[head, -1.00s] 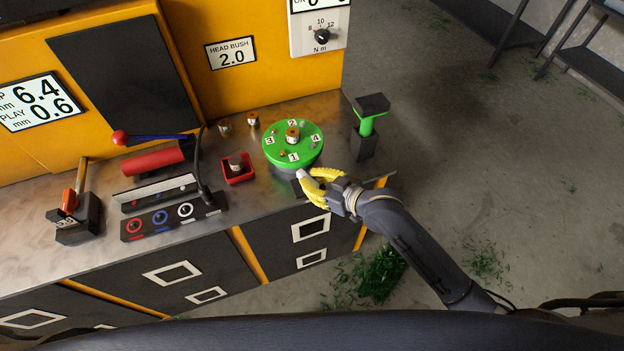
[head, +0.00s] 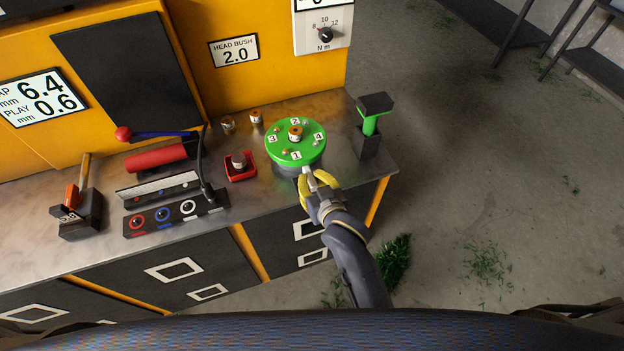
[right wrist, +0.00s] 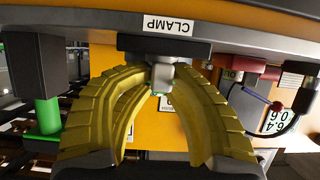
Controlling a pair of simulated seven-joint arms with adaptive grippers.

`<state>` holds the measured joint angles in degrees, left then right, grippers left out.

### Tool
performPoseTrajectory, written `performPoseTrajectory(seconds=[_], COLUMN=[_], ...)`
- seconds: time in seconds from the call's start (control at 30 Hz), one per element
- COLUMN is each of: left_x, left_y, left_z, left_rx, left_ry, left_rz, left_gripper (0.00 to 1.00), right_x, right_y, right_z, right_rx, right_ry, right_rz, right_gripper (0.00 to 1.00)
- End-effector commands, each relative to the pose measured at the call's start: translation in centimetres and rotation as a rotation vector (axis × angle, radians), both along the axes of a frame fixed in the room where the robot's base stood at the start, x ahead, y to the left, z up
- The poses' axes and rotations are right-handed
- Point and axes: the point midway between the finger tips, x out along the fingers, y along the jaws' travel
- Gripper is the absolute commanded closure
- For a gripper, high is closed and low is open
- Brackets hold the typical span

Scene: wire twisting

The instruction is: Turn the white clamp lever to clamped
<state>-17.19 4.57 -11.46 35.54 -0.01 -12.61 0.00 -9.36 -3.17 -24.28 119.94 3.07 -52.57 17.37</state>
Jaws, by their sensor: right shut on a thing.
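The white clamp lever (head: 306,171) shows as a short pale piece at the bench's front edge, just below the green numbered disc (head: 283,151). My right gripper (head: 316,181), with yellow fingers, is shut on it. In the right wrist view the lever's pale grey-white block (right wrist: 162,76) sits between the yellow fingertips, under the CLAMP label (right wrist: 167,27). The fingers hide most of the lever, and I cannot read its clamp position. My left gripper is not in view.
A green-stemmed post with a black top (head: 374,104) stands right of the disc. A red tray (head: 238,176) holding a small part lies to its left. A button panel (head: 163,216) is further left. Open floor lies right of the bench.

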Motion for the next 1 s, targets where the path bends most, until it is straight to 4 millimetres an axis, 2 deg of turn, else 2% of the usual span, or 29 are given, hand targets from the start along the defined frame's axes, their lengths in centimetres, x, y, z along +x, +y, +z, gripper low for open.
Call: performPoseTrajectory(seconds=[0.53, 0.57, 0.63, 1.0], left_x=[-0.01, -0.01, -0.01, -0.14], left_y=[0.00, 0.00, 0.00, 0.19], left_z=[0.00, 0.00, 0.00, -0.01], left_rx=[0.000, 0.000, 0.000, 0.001], left_ry=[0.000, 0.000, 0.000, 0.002], left_rz=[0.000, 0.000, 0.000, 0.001], left_gripper=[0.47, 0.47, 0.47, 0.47], right_x=[0.09, 0.09, 0.08, -0.66], right_y=[-0.09, -0.08, -0.06, -0.16], right_z=[0.02, 0.01, 0.01, 0.24], right_rx=[-0.001, -0.001, -0.001, 0.001], right_ry=[-0.002, -0.001, -0.001, 0.000], right_rz=[-0.018, -0.017, -0.017, -0.014], right_gripper=[1.00, 0.79, 0.72, 0.72])
